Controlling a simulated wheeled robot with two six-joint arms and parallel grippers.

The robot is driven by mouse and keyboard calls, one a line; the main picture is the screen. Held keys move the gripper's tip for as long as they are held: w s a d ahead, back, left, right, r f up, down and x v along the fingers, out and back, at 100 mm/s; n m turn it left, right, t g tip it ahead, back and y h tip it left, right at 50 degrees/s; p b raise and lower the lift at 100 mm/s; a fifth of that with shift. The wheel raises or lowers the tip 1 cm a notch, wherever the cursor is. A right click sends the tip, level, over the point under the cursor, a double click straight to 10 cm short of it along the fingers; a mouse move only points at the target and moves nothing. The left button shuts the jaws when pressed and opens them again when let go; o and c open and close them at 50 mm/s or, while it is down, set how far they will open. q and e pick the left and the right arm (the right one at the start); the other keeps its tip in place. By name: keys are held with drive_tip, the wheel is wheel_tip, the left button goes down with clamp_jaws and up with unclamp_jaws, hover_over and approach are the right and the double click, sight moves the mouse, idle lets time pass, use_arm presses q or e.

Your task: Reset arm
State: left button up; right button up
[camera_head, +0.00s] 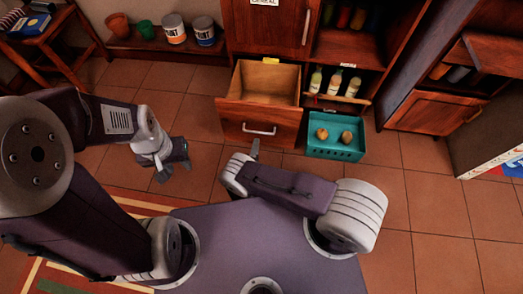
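My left gripper (174,163) hangs over the tiled floor on the left, in front of the cabinet. Its fingers look spread apart, with nothing seen between them. My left arm is bent and fills the left side of the view. My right gripper (255,150) points away from me, just in front of the open drawer. Only a fingertip of it shows past my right arm's links, so whether it is open or shut is hidden. My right arm is folded low across the front of my base.
A wooden drawer (262,118) stands open and looks empty. A teal crate (336,151) with two round brown items sits on the floor to its right. Several bottles (333,83) stand on a low shelf. Paint cans (175,29) and pots stand on a shelf at back left.

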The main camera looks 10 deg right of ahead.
idle(0.5)
drive_tip(key=d+r+m+g+h, duration=0.4)
drive_tip(key=d+r+g+h, duration=0.2)
drive_tip(key=d+r, duration=0.35)
drive_tip(key=s+d+r+m+g+y, duration=0.3)
drive_tip(key=s+r+m+g, duration=0.15)
drive_tip(key=s+r, duration=0.2)
drive_tip(key=s+d+r+m+g+y, duration=0.2)
drive_tip(key=s+r+m+g+y, duration=0.1)
drive_tip(key=s+r+g, duration=0.4)
drive_tip(key=s+a+r+m+t+y+p, duration=0.1)
drive_tip(key=r+t+y+p, duration=0.1)
drive_tip(key=r+p, duration=1.6)
drive_tip(key=s+a+r+m+t+y+p, duration=0.1)
drive_tip(key=s+r+m+t+y+p, duration=0.1)
drive_tip(key=r+p, duration=1.6)
wheel_tip(320, 180, up, 5)
drive_tip(key=shift+s+a+y, duration=0.15)
drive_tip(key=shift+a+y, duration=0.1)
drive_tip(key=shift+y, duration=0.25)
